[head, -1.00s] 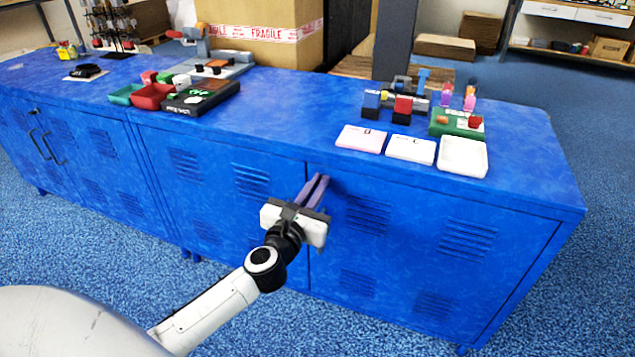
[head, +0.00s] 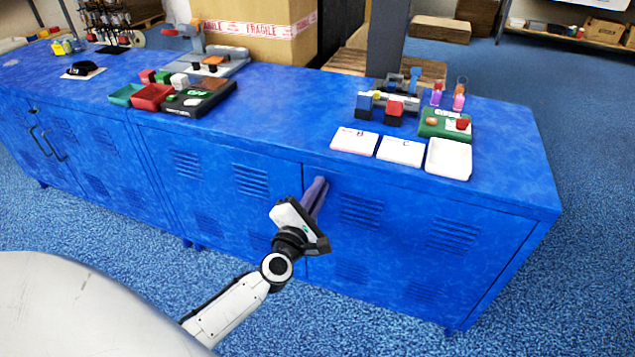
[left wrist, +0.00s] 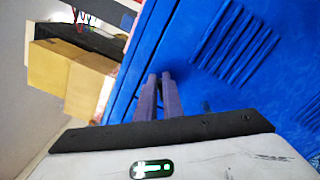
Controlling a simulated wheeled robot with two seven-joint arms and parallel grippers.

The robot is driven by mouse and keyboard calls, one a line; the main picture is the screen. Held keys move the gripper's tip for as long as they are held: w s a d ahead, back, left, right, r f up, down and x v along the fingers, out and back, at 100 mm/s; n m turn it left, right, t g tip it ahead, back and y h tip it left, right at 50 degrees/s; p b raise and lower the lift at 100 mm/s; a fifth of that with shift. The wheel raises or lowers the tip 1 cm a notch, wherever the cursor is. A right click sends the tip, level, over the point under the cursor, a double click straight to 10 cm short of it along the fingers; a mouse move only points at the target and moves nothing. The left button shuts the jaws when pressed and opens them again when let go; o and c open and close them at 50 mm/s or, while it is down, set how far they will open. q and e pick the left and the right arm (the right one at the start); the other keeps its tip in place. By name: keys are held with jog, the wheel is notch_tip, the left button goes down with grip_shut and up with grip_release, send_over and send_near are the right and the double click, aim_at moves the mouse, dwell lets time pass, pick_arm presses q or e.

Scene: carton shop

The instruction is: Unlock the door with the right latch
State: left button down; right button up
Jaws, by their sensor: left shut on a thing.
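My left gripper (head: 320,186) is at the top of the seam between the two doors of the blue right-hand cabinet, by the upper left corner of the right door (head: 400,222). Its purple fingers are close together, shut on a small part there that I take to be the latch; the fingers hide it. In the left wrist view the gripper (left wrist: 159,78) reaches the blue door front (left wrist: 225,85), and the held part is not visible. The gripper body is tilted in the head view. Both doors look closed. My right gripper is not in view.
White cards (head: 401,151), a white tray (head: 449,159) and small blocks stand on the cabinet top above the right door. A red bin (head: 153,97) and a black device stand farther left. Cartons (head: 262,35) are behind. The blue floor in front is clear.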

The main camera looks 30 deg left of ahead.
pick_arm(q)
jog(key=shift+f+m+p, duration=0.2)
jog(key=shift+m+p, duration=0.25)
jog(key=shift+m, duration=0.7)
jog(key=shift+f+m+p, duration=0.15)
jog(key=shift+m+p, duration=0.25)
jog(key=shift+m, duration=0.7)
jog(key=shift+f+m+p, duration=0.2)
jog(key=shift+m+p, duration=0.25)
jog(key=shift+m, duration=0.7)
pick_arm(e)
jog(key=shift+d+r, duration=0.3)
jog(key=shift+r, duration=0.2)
pick_arm(q)
jog(key=c, duration=1.9)
grip_release()
jog(key=shift+a, duration=0.1)
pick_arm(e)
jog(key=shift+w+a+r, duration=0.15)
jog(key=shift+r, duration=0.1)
